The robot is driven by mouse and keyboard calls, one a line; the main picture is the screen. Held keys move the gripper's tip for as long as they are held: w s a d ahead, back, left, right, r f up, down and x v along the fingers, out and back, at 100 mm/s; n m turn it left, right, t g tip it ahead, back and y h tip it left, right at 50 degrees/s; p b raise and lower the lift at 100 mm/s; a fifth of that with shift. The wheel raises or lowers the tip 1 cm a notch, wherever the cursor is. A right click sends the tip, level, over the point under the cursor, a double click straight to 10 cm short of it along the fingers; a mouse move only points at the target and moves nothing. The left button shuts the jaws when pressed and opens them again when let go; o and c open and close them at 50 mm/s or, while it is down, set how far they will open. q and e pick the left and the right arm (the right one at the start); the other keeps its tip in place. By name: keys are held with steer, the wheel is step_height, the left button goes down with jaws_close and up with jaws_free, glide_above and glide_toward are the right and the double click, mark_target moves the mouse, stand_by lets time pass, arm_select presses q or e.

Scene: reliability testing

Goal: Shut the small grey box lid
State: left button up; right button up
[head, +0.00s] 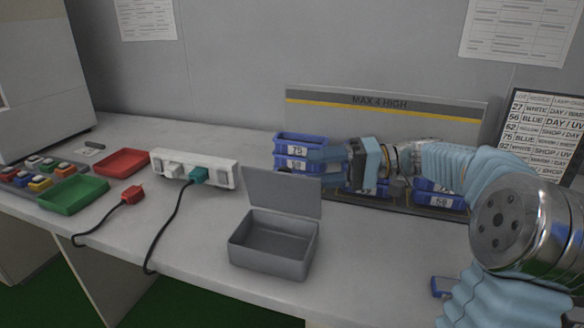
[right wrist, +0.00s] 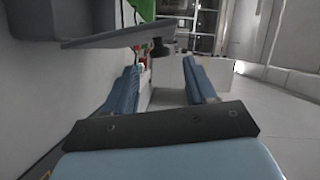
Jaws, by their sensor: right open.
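The small grey box (head: 268,262) stands on the bench in the middle of the head view. Its lid (head: 284,194) is open and stands nearly upright at the back edge of the box, and the empty inside shows. My right gripper (head: 318,154) is in the head view behind and above the lid's upper right corner, pointing left. Its two blue fingers are apart with nothing between them in the right wrist view (right wrist: 165,82). I cannot tell whether it touches the lid. My left gripper is not in view.
Blue labelled bins (head: 299,139) stand close to my right gripper, before a "MAX 4 HIGH" board (head: 400,104). A white power strip (head: 215,168) with a green plug lies left of the box. Red (head: 122,162) and green (head: 73,193) trays are farther left.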

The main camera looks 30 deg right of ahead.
mark_target(291, 172)
steer(key=x, duration=0.5)
steer(key=shift+w+a+p, duration=0.15)
steer(key=shift+a+p, duration=0.15)
jaws_close()
